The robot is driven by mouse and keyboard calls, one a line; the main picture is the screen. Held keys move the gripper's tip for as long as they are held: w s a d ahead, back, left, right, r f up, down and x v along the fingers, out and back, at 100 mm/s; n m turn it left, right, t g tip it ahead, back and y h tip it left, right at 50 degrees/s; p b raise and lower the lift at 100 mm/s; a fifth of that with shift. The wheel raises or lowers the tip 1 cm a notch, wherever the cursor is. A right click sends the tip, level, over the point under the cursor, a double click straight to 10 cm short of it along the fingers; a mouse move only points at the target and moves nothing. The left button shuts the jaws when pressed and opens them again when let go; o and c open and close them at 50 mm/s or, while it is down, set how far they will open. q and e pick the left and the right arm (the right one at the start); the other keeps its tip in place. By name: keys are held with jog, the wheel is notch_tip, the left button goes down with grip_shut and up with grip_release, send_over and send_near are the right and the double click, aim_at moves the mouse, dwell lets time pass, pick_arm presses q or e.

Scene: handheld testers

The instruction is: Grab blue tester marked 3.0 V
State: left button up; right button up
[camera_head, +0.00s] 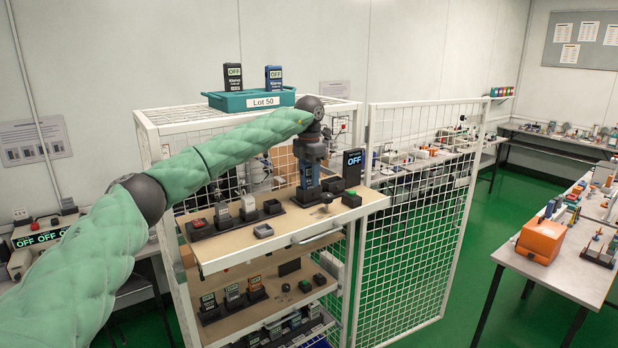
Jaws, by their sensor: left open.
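My left gripper (309,165) points down over the pull-out shelf (228,252) of the white cage. It is open, around or just in front of a small blue tester (307,174) in a dark holder; I cannot tell which, and its marking is too small to read. Another blue tester (273,77) stands in the teal Lot 50 tray (262,101) on the cage top, beside a black tester (233,76). Both displays there read OFF. No 3.0 V marking is readable. My right gripper is not in view.
A dark display box (352,168) reading OFF stands just right of my left gripper. The mesh door (420,240) is open on the right. A lower shelf (255,300) holds more testers.

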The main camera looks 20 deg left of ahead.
pick_arm(q)
jog(key=shift+f, duration=0.25)
grip_shut()
jog(key=shift+r, duration=0.1)
